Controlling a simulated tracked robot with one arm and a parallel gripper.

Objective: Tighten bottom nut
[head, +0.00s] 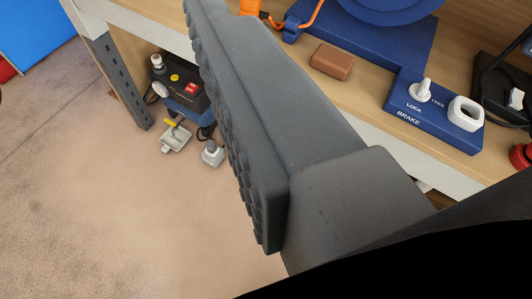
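No nut can be made out in the head view. One thick dark grey finger of my gripper (255,110) runs from the top centre down to the lower middle, close to the camera. The other finger is not clearly in view. The gripper looks open and empty. A blue fixture (385,45) lies on the wooden bench behind the finger, with a round blue part (385,8) at the top edge. The finger hides part of the bench.
A black-and-blue device (180,93) stands below the bench (360,113). Floor at left is mostly clear.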

